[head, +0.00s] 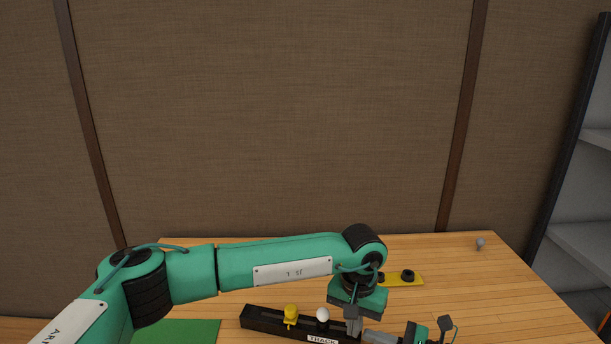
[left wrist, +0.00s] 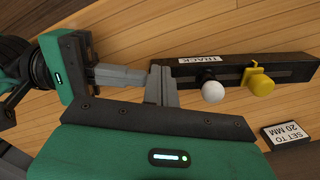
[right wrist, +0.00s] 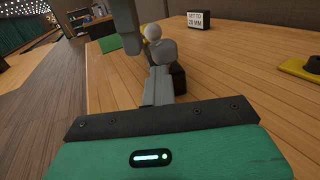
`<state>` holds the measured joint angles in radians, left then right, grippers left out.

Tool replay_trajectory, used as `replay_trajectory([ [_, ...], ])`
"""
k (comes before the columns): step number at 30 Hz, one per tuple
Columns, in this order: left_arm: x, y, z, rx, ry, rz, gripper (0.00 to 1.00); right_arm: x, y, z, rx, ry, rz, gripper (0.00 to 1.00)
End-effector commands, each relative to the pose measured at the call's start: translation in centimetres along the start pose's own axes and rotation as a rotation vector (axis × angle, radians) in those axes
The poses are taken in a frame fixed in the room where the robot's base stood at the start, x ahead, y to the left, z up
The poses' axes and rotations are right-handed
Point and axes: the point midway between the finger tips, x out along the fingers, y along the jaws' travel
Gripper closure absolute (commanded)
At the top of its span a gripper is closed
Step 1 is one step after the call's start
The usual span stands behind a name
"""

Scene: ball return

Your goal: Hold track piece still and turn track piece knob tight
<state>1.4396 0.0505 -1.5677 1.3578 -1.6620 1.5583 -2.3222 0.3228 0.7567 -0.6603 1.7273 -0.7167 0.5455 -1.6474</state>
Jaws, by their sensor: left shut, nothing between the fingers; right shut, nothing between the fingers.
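The track piece is a black bar with a TRACK label (head: 322,339); it also shows in the left wrist view (left wrist: 290,67). A yellow clamp-like part (head: 291,314) and a white round knob (head: 323,315) sit on it, with the knob nearer my grippers. My left gripper (head: 353,322) is shut and empty, its fingers (left wrist: 162,88) at the knob-side end of the bar. My right gripper (head: 375,338) is shut and empty, close beside the left fingers. In the right wrist view its fingers (right wrist: 157,92) partly hide the bar's black end (right wrist: 179,80). Contact is unclear.
A SET TO 20 MM sign (left wrist: 286,133) stands near the bar. A yellow plate with a black knob (head: 408,275) lies behind my left wrist. A green mat (head: 175,333) is at left, a small grey item (head: 480,243) at far right. The table's right side is mostly clear.

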Motion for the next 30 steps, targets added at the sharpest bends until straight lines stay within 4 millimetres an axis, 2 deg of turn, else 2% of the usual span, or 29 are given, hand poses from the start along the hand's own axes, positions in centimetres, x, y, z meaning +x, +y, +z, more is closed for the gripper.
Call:
replay_trajectory([
  [16,-5.6,0.0,0.0,0.0,0.001,-0.001,1.0,0.0,0.0,0.0,0.0,0.0,-0.001,1.0],
  [27,-5.9,0.0,0.0,0.0,0.0,0.0,1.0,0.0,0.0,0.0,0.0,0.0,-0.001,1.0],
  [28,-5.9,0.0,0.0,0.0,0.0,0.0,1.0,0.0,0.0,0.0,0.0,0.0,-0.001,0.96],
  [30,-5.9,0.0,0.0,0.0,0.0,0.0,1.0,0.0,0.0,0.0,0.0,0.0,-0.001,0.82],
])
